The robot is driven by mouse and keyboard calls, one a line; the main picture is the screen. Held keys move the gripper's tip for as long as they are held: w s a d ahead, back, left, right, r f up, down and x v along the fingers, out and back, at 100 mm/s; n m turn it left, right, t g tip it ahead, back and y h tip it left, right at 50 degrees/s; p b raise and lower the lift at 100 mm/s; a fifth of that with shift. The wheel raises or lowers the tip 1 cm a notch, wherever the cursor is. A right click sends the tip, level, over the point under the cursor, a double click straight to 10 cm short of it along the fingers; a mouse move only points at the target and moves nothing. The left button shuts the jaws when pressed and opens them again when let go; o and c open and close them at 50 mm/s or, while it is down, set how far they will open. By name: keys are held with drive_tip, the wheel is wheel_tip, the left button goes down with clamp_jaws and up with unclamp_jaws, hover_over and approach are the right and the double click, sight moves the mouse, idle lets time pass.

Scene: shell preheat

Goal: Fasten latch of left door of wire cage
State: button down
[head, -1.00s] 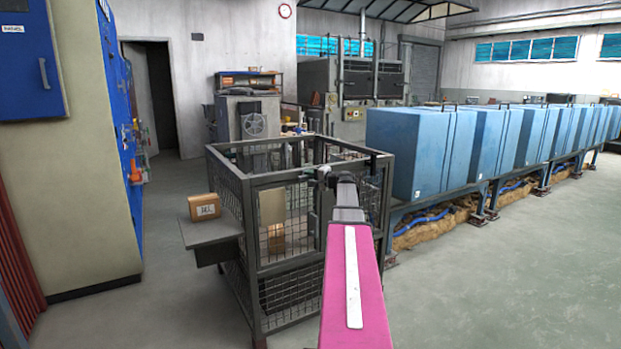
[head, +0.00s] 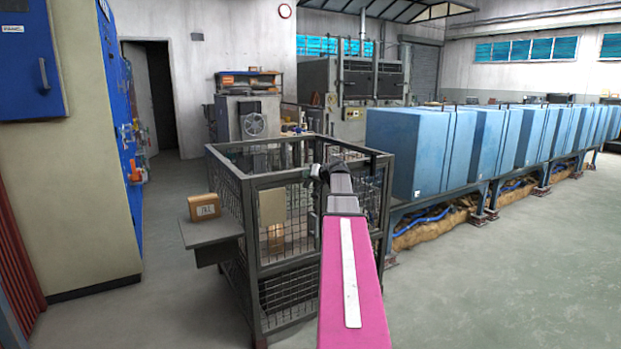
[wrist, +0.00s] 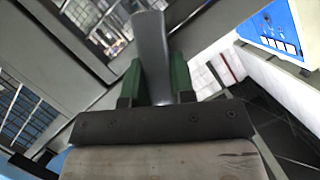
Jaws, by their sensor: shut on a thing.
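The wire cage (head: 249,225) is a dark grey metal frame with mesh panels, in the middle of the head view. The left part of its front, where the left door (head: 298,215) appears to be, looks about in line with the frame. My gripper (head: 316,173) is at the upper front of the cage, small and partly hidden by my pink arm. In the wrist view my gripper (wrist: 155,78) has its green fingers shut on a flat grey bar, apparently the latch handle (wrist: 151,40). Dark frame beams lie close behind it. The latch's catch is not clearly visible.
A small shelf (head: 212,237) with a cardboard box (head: 203,208) juts from the cage's left side. A row of blue cabinets (head: 418,150) stands on the right. A beige and blue cabinet (head: 75,180) is on the left. Open floor lies at the front right.

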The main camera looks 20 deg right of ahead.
drive_tip(key=n+h, duration=0.2)
drive_tip(key=n, duration=0.2)
drive_tip(key=shift+h, duration=0.4)
idle(0.5)
drive_tip(key=c, duration=1)
unclamp_jaws()
drive_tip(key=shift+o, duration=0.2)
drive_tip(key=shift+s, duration=0.1)
drive_tip(key=a+v, duration=0.1)
drive_tip(key=v, duration=0.9)
drive_tip(key=shift+s+d+r, duration=0.2)
drive_tip(key=shift+s+d, duration=0.05)
drive_tip(key=shift+d, duration=0.2)
